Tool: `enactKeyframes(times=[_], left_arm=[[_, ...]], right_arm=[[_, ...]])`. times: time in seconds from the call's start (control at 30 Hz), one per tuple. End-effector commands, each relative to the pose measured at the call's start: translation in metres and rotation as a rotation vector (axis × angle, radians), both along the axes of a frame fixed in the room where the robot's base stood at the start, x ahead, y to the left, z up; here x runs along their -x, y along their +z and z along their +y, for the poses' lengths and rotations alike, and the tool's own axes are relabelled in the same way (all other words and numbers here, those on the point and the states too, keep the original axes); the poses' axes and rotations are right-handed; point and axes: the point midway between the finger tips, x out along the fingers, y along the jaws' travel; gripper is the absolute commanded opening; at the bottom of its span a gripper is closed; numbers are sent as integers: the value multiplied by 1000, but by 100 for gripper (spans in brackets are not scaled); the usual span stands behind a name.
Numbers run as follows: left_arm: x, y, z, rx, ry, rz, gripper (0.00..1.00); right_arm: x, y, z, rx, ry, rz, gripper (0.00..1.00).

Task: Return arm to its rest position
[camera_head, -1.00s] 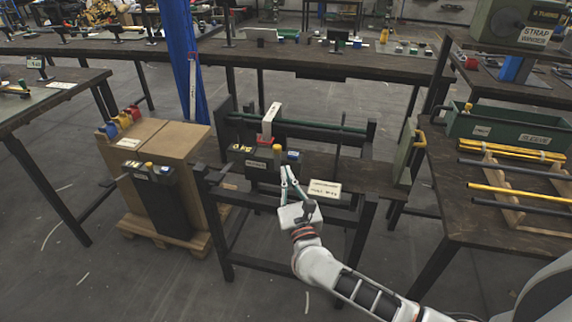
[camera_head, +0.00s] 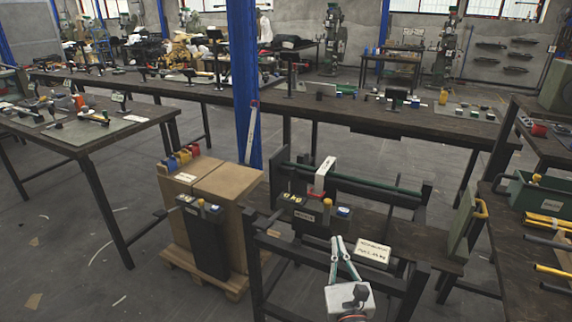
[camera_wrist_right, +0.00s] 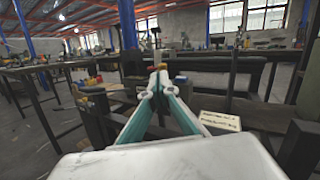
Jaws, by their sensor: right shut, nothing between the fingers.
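My right gripper (camera_head: 342,243) shows in the head view, low in front of the dark bench frame with the white sign. Its green and white fingers point away from me and their tips are together, with nothing between them. In the right wrist view its fingers (camera_wrist_right: 155,85) also meet at the tips, in front of a dark box with a yellow knob. I cannot tell from the views how near the tips are to it. Most of the right arm is below the head view. My left gripper is not in view.
The dark bench (camera_head: 430,254) carries a white sign (camera_head: 372,252) and a black box with knobs (camera_head: 310,213). A cardboard-coloured stack (camera_head: 225,187) stands on a pallet to the left. A green bin (camera_head: 545,197) sits on the right table. A blue column (camera_head: 243,80) rises behind.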

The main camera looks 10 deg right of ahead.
Motion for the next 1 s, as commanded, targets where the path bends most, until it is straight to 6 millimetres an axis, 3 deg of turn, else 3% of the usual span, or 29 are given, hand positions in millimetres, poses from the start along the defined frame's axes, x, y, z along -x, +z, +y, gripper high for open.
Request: enactKeyframes(times=[0.13,0.27,0.37,0.47,0.6,0.7,0.87,0.9,1.0], left_arm=[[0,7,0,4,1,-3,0],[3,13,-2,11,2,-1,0],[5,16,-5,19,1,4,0],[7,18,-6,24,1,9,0],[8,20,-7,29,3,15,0],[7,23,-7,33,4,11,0],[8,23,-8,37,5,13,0],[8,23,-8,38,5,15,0],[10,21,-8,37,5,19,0]], right_arm=[[25,6,19,318,25,-27,0],[64,-4,50,866,56,-60,0],[97,-31,69,1341,91,-75,0],[133,-74,78,1823,153,-87,0],[189,-144,63,2456,316,-115,0],[222,-181,42,2775,453,-148,0],[256,-213,15,3056,621,-199,0],[260,-217,11,-3049,-637,204,0],[265,-221,7,-2998,-646,210,0]])
